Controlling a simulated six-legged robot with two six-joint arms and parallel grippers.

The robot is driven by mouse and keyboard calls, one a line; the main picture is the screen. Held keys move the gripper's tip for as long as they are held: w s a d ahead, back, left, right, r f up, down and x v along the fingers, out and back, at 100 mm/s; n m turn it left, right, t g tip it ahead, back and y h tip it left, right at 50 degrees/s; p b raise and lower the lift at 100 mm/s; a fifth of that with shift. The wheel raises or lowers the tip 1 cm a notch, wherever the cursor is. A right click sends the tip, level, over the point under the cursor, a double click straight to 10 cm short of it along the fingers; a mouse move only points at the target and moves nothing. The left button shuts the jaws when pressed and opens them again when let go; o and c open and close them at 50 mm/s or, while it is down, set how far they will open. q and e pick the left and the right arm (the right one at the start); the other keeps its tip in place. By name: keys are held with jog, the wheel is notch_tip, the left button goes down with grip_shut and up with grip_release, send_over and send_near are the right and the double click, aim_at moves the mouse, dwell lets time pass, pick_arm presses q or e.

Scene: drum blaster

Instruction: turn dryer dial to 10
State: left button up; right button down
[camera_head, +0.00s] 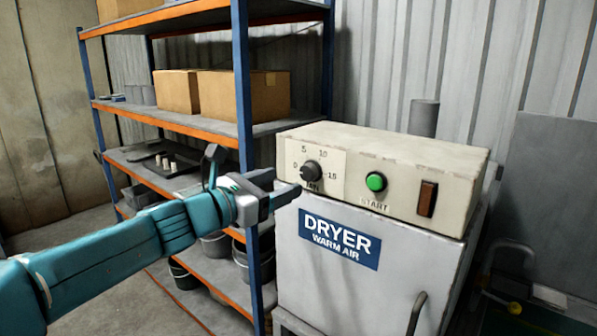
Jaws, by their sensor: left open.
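The dryer (350,279) is a pale box with a blue "DRYER WARM AIR" label and a cream control panel (400,160) on top. Its black dial (311,172) sits at the panel's left, with marks 0, 5, 10 and 15 around it. I cannot tell clearly where the dial points. My left gripper (250,172) is open and empty, just left of the panel. One finger reaches toward the panel's lower left corner, below the dial; the other stands up farther left. Whether it touches the panel is unclear. My right gripper is not in view.
A green start button (376,182) and a brown switch (427,198) are right of the dial. A blue and orange shelf rack (243,90) with cardboard boxes (240,95) and buckets stands behind my left arm. A dark handle (416,313) is on the dryer's front.

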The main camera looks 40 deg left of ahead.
aim_at(305, 174)
pick_arm(q)
jog(key=w, duration=0.2)
jog(key=w+d, duration=0.1)
jog(key=w, duration=0.2)
jog(key=shift+d+p, duration=0.15)
jog(key=shift+p, duration=0.25)
jog(key=shift+w, duration=0.65)
jog(key=shift+s, duration=0.1)
jog(key=c, duration=1.1)
